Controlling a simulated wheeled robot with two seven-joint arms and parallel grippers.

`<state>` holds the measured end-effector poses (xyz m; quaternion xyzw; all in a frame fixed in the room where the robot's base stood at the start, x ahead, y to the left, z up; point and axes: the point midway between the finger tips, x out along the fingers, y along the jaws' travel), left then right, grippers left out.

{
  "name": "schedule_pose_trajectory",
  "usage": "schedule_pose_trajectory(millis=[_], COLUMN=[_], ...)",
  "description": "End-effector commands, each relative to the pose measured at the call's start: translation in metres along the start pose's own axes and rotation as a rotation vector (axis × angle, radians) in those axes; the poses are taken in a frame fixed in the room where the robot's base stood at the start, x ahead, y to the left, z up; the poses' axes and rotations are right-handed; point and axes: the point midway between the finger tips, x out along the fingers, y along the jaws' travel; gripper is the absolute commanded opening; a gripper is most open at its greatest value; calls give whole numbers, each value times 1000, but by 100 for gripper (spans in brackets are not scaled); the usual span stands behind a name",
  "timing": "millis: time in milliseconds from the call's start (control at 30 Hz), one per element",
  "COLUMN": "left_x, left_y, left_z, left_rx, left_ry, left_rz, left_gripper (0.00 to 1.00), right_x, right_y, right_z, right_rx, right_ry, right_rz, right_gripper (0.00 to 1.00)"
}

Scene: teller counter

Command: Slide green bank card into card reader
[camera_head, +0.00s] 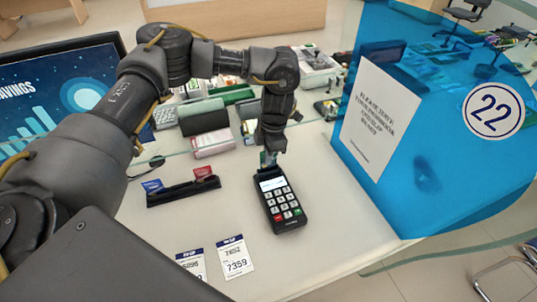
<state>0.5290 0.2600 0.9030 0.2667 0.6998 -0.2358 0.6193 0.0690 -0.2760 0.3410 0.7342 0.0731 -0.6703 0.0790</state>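The black card reader (283,206) lies on the pale counter, with a lit screen and a keypad. My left gripper (269,158) points down at the reader's far end. A small green edge of the green bank card (263,158) shows at its fingertips, and the gripper appears shut on it. Most of the card is hidden by the fingers. I cannot tell whether the card touches the reader's slot or is inside it. My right gripper is not in view.
A black card holder (178,192) with a blue card (153,186) and a red card (203,173) stands left of the reader. Paper tickets (235,258) lie in front. A blue partition (420,130) rises at right. Boxes (203,117) stand behind the glass edge.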

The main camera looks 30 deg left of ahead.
Motion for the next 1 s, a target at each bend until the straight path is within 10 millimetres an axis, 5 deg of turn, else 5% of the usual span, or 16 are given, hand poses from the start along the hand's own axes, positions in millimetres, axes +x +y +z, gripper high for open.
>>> schedule_pose_trajectory(millis=[767, 1000], left_x=[22, 22], left_y=[0, 0], left_z=[3, 3], left_rx=[1, 1], left_ry=[0, 0], left_rz=[0, 0], left_gripper=[0, 26], right_x=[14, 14], right_y=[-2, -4], right_z=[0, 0], right_rx=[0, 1], right_ry=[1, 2], right_rz=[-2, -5], right_gripper=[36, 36])
